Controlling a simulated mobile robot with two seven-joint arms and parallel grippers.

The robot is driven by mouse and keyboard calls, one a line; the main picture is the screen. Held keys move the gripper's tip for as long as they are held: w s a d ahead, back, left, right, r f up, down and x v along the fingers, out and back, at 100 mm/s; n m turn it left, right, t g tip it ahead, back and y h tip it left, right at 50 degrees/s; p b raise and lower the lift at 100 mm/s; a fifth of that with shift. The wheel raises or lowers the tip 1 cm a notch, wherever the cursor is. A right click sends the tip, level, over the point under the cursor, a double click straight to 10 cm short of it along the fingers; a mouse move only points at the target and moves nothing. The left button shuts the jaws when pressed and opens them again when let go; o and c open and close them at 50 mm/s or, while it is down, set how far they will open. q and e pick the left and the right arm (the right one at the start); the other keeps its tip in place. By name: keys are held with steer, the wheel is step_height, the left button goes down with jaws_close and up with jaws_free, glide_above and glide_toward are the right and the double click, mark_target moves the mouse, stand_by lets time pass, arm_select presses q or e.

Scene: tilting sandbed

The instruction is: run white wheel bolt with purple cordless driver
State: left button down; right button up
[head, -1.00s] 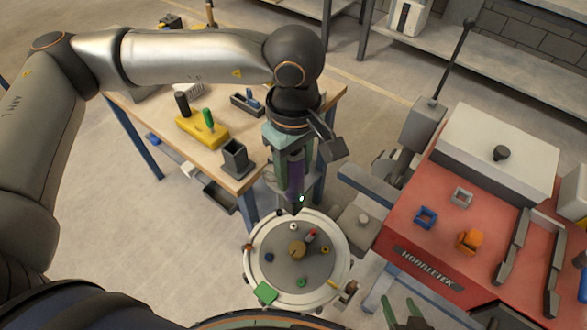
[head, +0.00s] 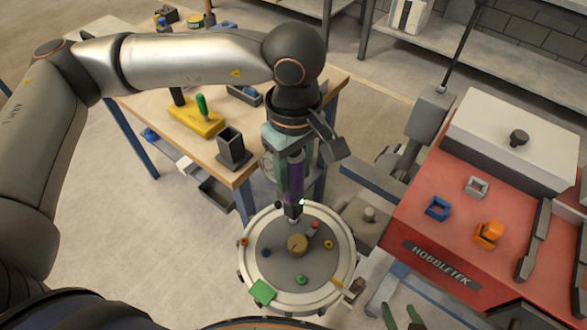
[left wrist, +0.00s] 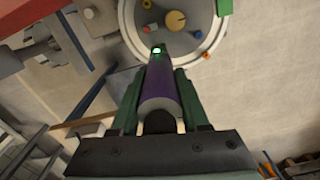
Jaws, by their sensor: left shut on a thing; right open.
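My left gripper (head: 293,190) is shut on the purple cordless driver (head: 295,170), held upright with its nose down. The driver also shows in the left wrist view (left wrist: 161,88), with a green light at its nose. The nose is over the far part of the round wheel (head: 250,215), which has a white rim and grey face. I cannot tell whether it touches. The white bolt is not visible now; the driver's nose covers where it showed. Blue (head: 267,253), yellow (head: 328,244) and green (head: 302,280) bolts surround a tan hub (head: 297,244). My right gripper (head: 392,308) is open and empty at the bottom.
A red machine (head: 450,235) with a grey block, blue block and orange piece stands to the right. A wooden table (head: 150,108) with a yellow block (head: 195,122) and a grey holder (head: 234,150) is behind left. A green block (head: 262,292) sits at the wheel's near rim.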

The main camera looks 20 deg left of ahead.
arm_select(q)
steer(key=shift+r+b, duration=0.1)
steer(key=shift+b, duration=0.3)
stand_by(0.5)
steer(key=shift+f+b, duration=0.6)
steer(key=shift+b, duration=0.1)
stand_by(0.9)
steer(key=shift+b, duration=0.4)
